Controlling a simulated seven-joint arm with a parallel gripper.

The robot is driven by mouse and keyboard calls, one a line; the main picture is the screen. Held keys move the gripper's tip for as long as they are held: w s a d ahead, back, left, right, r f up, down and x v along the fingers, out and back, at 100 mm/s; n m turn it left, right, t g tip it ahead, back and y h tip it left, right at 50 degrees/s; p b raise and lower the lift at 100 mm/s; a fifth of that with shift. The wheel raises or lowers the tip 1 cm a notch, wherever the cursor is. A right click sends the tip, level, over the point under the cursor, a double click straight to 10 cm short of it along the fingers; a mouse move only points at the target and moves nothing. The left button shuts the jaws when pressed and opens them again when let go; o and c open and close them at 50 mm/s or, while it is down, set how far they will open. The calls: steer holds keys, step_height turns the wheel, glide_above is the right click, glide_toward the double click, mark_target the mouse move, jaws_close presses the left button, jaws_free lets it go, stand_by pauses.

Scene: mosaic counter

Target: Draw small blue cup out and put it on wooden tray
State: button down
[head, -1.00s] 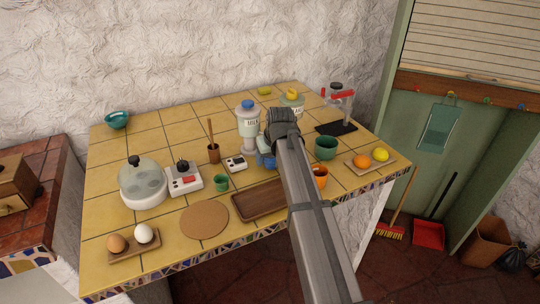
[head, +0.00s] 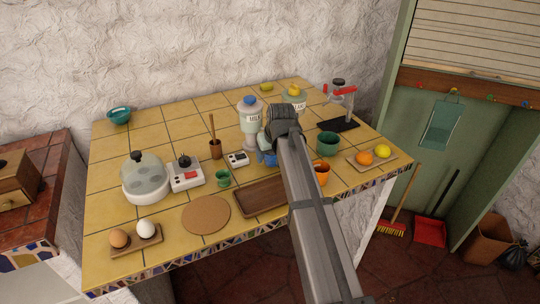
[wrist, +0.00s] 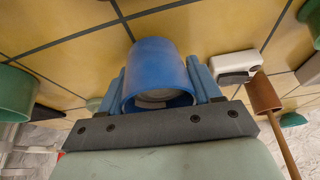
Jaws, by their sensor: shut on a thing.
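The small blue cup (wrist: 157,62) fills the middle of the wrist view, between the two blue fingers of my gripper (wrist: 163,80). Both fingers press against its sides, so my gripper is shut on it. In the head view the blue cup (head: 268,158) is mostly hidden by my wrist and arm, in front of the milk jar. Whether its base touches the counter I cannot tell. The wooden tray (head: 256,197) is a dark brown rectangle near the counter's front edge, empty where visible. My arm covers its right end.
The milk jar (head: 250,125) and another jar (head: 294,100) stand behind my gripper. A white device (head: 237,159) and small green cup (head: 223,178) are to the left. A green pot (head: 327,144) and orange cup (head: 321,173) are to the right. A round cork mat (head: 206,215) lies left of the tray.

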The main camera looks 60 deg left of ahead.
steer(key=shift+r, duration=2.75)
step_height(320, 180, up, 3)
steer(key=h, duration=0.1)
glide_above(267, 188)
steer(key=d, duration=0.1)
steer(key=shift+g, duration=0.4)
steer(key=shift+d+f, duration=0.1)
steer(key=shift+f, duration=3.7)
steer(key=shift+f, duration=0.65)
